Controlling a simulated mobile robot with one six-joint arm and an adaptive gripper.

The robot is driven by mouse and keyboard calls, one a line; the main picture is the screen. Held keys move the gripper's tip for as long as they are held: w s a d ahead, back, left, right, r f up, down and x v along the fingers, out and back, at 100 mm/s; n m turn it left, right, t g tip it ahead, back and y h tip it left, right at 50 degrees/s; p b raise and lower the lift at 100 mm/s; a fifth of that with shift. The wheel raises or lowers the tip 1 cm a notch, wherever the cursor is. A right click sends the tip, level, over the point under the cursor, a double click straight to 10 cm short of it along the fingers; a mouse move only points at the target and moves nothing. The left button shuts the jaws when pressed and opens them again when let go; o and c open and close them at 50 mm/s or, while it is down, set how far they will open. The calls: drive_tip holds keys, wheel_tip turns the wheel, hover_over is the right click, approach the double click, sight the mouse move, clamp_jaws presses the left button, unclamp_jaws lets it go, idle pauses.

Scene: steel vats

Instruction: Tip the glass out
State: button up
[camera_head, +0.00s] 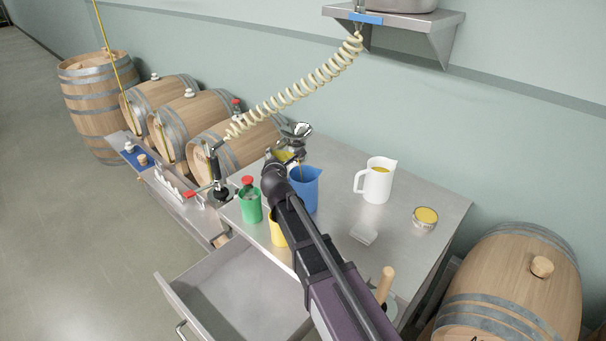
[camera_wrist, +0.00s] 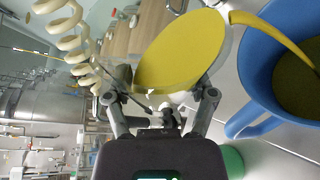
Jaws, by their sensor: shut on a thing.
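My gripper (camera_wrist: 160,104) is shut on a clear glass (camera_wrist: 186,92) with yellow liquid inside. The glass is tilted, and a yellow stream runs over its lip into the blue jug (camera_wrist: 257,60) at the right of the wrist view. Liquid also shows inside that jug. In the head view the blue jug (camera_head: 306,190) stands upright on the steel table, just right of my gripper (camera_head: 281,160). The glass is mostly hidden there by my wrist, with a thin yellow stream showing above the jug.
A white jug (camera_head: 378,184) and a round dish of yellow (camera_head: 426,216) stand to the right. A coiled hose (camera_head: 300,92) hangs behind. A drawer (camera_head: 225,295) is open in front.

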sight(280, 154)
drive_tip(key=shift+r+m+t+y, duration=0.5)
drive_tip(key=shift+r+m, duration=0.6)
drive_tip(key=shift+m, duration=0.3)
idle(1.9)
drive_tip(key=shift+s+d+r+m+t, duration=0.15)
drive_tip(key=shift+d+r+m+t, duration=0.15)
drive_tip(key=shift+d+r+m, duration=0.35)
idle(0.9)
drive_tip(key=shift+d+r+m+t+y, duration=0.25)
drive_tip(key=shift+m+t+y, duration=0.05)
drive_tip(key=shift+m, duration=0.45)
idle(0.4)
drive_tip(key=shift+a+f+n, duration=0.15)
drive_tip(key=shift+f+n, duration=0.2)
drive_tip(key=shift+n, duration=0.25)
drive_tip(key=shift+a+f+n+g, duration=0.4)
drive_tip(key=shift+a+n+g, duration=0.1)
drive_tip(key=shift+n, duration=0.1)
drive_tip(key=shift+w+a+f, duration=0.1)
drive_tip(key=shift+w+a, duration=0.1)
drive_tip(key=shift+a, duration=0.05)
drive_tip(key=shift+f+n, duration=0.25)
drive_tip(key=shift+n, duration=0.25)
